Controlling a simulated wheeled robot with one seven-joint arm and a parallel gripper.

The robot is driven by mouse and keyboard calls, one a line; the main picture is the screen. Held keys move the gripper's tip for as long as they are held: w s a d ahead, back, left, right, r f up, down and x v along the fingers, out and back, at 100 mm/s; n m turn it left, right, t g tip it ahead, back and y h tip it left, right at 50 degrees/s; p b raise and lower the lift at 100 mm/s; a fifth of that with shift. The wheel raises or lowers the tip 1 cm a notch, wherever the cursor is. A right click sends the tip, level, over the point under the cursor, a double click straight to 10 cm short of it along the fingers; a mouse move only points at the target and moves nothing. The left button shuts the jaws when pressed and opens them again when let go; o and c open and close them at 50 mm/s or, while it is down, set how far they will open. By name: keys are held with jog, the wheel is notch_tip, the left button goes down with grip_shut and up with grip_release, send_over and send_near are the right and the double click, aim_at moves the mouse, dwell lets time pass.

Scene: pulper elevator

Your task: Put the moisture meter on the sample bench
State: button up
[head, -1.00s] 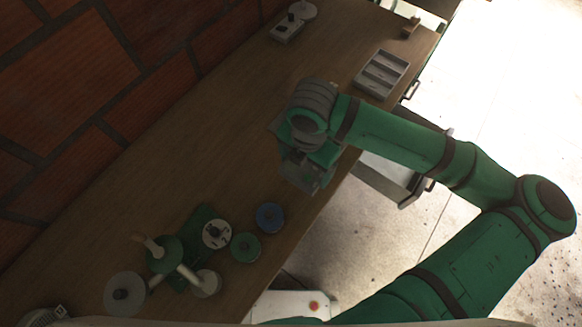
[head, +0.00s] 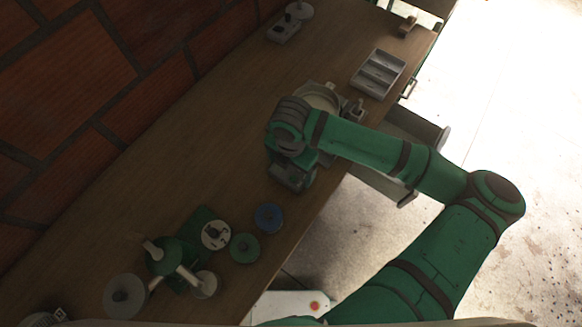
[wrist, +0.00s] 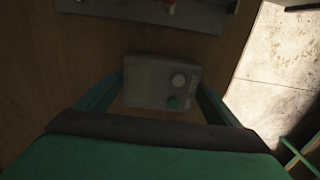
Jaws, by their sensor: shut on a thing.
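My gripper (head: 290,160) is over the wooden sample bench (head: 225,120), near its front edge. In the wrist view its green fingers (wrist: 162,78) are shut on the two sides of the moisture meter (wrist: 150,84), a grey box with a pale panel, a white knob and a green button. In the head view the meter (head: 291,178) shows only as a dark grey block under the gripper, partly covered by it. I cannot tell whether its underside touches the bench.
A green device with discs (head: 165,255), a green disc (head: 245,248) and a blue disc (head: 268,217) lie nearby at lower left. A drawer (head: 432,140) stands open at the front.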

aim_at(291, 169)
jog(key=shift+f, duration=0.15)
jog(key=o, duration=1.1)
notch_tip(291, 169, up, 12)
jog(key=shift+r, duration=0.2)
